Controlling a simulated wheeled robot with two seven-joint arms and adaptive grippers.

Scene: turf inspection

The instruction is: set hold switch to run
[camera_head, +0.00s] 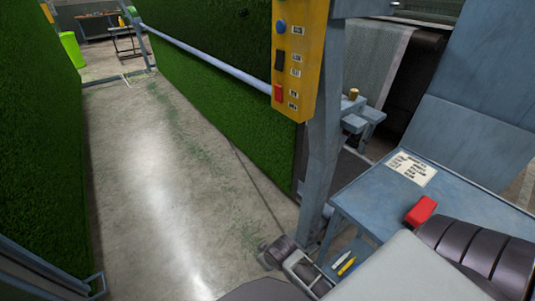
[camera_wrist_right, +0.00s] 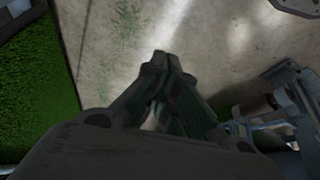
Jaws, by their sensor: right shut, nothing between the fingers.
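A yellow control box (camera_head: 300,55) is mounted on a blue-grey post at the upper middle of the head view. On its face are a round blue button (camera_head: 281,27), a black switch (camera_head: 280,60) and a red switch (camera_head: 279,93), with small labels beside them too small to read. Which one is the hold switch, and its setting, I cannot tell. My right gripper (camera_wrist_right: 163,65) is shut and empty in the right wrist view, above the concrete floor. In the head view it seems to show (camera_head: 268,257) low by the post, well below the box. My left gripper is not in view.
A blue table (camera_head: 364,197) on the right holds a printed sheet (camera_head: 411,168) and a red object (camera_head: 421,211). Yellow-handled tools (camera_head: 346,266) lie below it. Green turf walls (camera_head: 38,130) flank a clear concrete aisle (camera_head: 150,190). A long pipe (camera_head: 205,56) runs along the turf.

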